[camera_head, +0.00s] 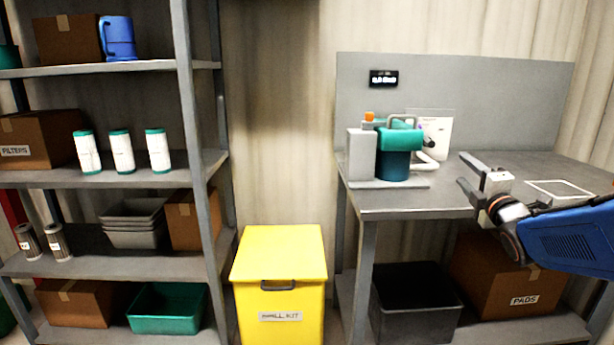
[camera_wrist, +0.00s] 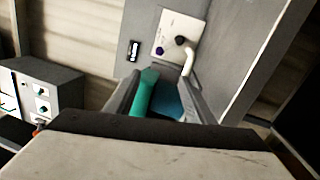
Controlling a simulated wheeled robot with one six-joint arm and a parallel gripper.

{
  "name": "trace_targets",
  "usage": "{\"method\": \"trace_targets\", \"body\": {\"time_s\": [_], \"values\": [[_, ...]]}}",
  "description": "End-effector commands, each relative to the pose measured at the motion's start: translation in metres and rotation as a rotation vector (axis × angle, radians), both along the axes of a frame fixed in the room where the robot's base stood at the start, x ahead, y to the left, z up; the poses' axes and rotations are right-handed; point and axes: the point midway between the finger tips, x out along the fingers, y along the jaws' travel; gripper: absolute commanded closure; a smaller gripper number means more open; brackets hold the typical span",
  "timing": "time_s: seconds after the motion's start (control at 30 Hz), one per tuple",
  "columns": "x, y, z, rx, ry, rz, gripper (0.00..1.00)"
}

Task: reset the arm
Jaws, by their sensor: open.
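My gripper (camera_head: 463,170) is at the right in the head view, above the front part of the grey bench (camera_head: 450,206). Its two fingers point left and stand apart, with nothing between them. The teal and dark blue device (camera_head: 396,150) stands on the bench to the left of the fingers, with a clear gap. In the wrist view, my gripper (camera_wrist: 162,84) has its fingers spread, and the device's teal part (camera_wrist: 145,95) shows beyond and between them. My gripper's body hides the lower part of that view.
A white-outlined square (camera_head: 560,190) lies on the bench near my arm. Below are a black bin (camera_head: 415,300) and a PADS carton (camera_head: 510,285). A yellow cabinet (camera_head: 280,255) and loaded shelves (camera_head: 110,178) stand left.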

Motion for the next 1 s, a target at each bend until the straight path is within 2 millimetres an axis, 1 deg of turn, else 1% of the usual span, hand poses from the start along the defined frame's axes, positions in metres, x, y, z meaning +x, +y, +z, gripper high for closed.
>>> {"method": "trace_targets", "body": {"time_s": [0.23, 0.37, 0.47, 0.57, 0.67, 0.77, 0.87, 0.9, 0.97, 1.0], "values": [[-0.011, 0.003, -0.011, 0.125, 0.076, -0.037, 0.51], [-0.021, 0.005, -0.022, 0.222, 0.135, -0.067, 0.51], [-0.031, 0.008, -0.034, 0.318, 0.191, -0.099, 0.51], [-0.048, 0.012, -0.049, 0.442, 0.259, -0.142, 0.51], [-0.071, 0.019, -0.07, 0.597, 0.343, -0.2, 0.51], [-0.099, 0.028, -0.093, 0.761, 0.43, -0.268, 0.51], [-0.132, 0.04, -0.117, 0.922, 0.519, -0.344, 0.51], [-0.146, 0.046, -0.127, 0.986, 0.553, -0.378, 0.51], [-0.168, 0.055, -0.141, 1.079, 0.607, -0.429, 0.51], [-0.184, 0.061, -0.15, 1.139, 0.643, -0.465, 0.51]]}}
